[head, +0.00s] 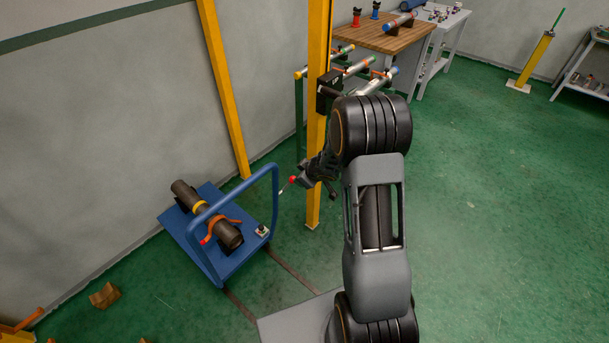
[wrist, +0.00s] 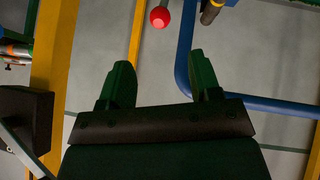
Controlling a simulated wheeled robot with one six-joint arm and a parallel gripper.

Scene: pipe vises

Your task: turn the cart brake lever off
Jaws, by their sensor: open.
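The cart brake lever (head: 287,185) is a short rod with a red ball knob, beside the blue handle of the cart (head: 190,262). In the wrist view the red knob (wrist: 159,17) is at the top, beyond the fingertips and roughly centred between them. My gripper (wrist: 160,68) is open, with nothing between its two dark green fingers. In the head view my gripper (head: 312,184) is just right of the knob, apart from it as far as I can see. The lever's lower end is hard to make out.
A dark pipe (head: 182,194) with orange and yellow bands lies on the cart. The cart's blue tube frame (wrist: 270,104) passes right of my fingers. Green floor is clear at right.

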